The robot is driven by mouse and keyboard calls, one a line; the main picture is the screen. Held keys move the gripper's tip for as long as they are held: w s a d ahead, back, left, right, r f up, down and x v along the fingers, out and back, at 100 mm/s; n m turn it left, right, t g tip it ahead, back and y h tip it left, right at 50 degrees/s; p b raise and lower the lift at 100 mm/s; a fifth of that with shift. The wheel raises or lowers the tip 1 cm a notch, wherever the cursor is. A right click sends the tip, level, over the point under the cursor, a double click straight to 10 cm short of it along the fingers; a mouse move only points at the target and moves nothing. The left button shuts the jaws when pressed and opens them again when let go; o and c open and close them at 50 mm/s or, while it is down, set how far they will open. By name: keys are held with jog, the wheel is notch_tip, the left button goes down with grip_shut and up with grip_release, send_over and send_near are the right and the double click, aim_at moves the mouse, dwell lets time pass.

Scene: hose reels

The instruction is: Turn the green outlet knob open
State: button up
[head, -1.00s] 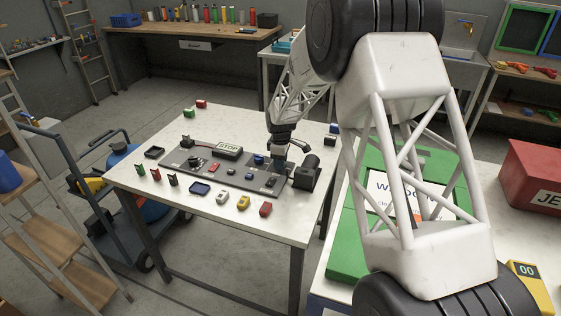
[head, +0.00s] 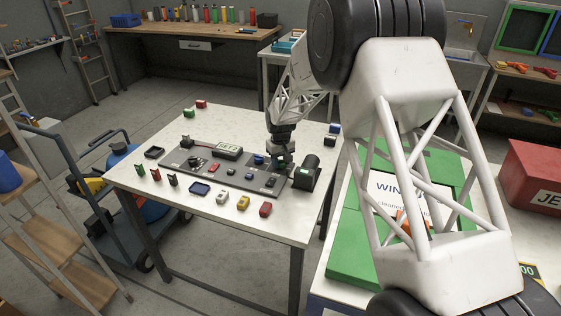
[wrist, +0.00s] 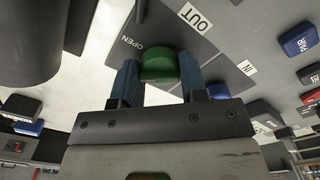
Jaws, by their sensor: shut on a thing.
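The green outlet knob (wrist: 158,68) sits on the dark grey panel (wrist: 226,75) in the wrist view, beside the printed words OPEN and OUT. My gripper (wrist: 158,62) has its two blue fingers shut on the knob, one on each side. The knob's lower part is hidden behind my gripper. In the head view my gripper (head: 281,160) reaches down to the right end of the panel (head: 218,173), and the knob cannot be made out there.
Several small coloured blocks line the table's front, such as a yellow one (head: 243,202).

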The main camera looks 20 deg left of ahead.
aim_at(281, 160)
jog(key=m, duration=0.7)
dwell(0.4)
jog(key=o, duration=0.9)
jog(key=shift+r, duration=3.9)
